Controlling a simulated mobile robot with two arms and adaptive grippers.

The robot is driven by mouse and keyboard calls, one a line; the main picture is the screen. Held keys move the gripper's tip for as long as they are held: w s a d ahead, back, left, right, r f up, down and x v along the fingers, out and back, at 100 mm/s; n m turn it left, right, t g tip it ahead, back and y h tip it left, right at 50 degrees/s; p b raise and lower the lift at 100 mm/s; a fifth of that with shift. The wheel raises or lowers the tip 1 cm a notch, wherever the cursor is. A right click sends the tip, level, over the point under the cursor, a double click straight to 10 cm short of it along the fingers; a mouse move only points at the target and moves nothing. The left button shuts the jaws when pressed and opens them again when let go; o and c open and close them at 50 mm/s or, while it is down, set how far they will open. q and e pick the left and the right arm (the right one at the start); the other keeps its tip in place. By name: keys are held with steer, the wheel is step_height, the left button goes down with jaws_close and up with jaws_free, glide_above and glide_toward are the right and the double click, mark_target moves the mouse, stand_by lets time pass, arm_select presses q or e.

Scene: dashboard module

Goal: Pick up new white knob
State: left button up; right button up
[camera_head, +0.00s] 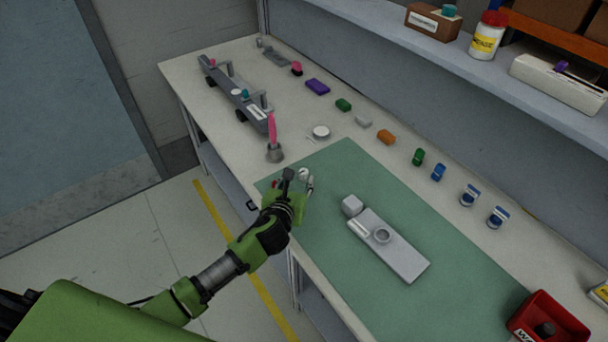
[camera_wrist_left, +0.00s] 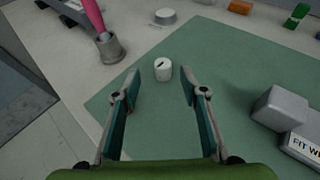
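The white knob (camera_wrist_left: 163,70) is a small cylinder with a dark mark on top, standing upright on the green mat (camera_wrist_left: 225,65). In the head view the knob (camera_head: 304,173) shows just beyond my left gripper (camera_head: 299,181), partly hidden by it. My left gripper (camera_wrist_left: 161,84) is open and empty in its wrist view. Its two fingers are spread to either side of the knob's line, with the knob slightly past the tips. No contact with the knob is visible. My right gripper is not in view.
A grey holder (camera_head: 274,152) with a pink-handled tool stands left of the mat. A grey module (camera_head: 402,258) with a ring lies on the mat. A red bin (camera_head: 545,318) is at lower right.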

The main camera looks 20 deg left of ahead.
mark_target(303, 172)
arm_select(q)
steer(key=shift+x, duration=2.7)
steer(key=shift+d, duration=0.25)
steer(key=c, duration=0.9)
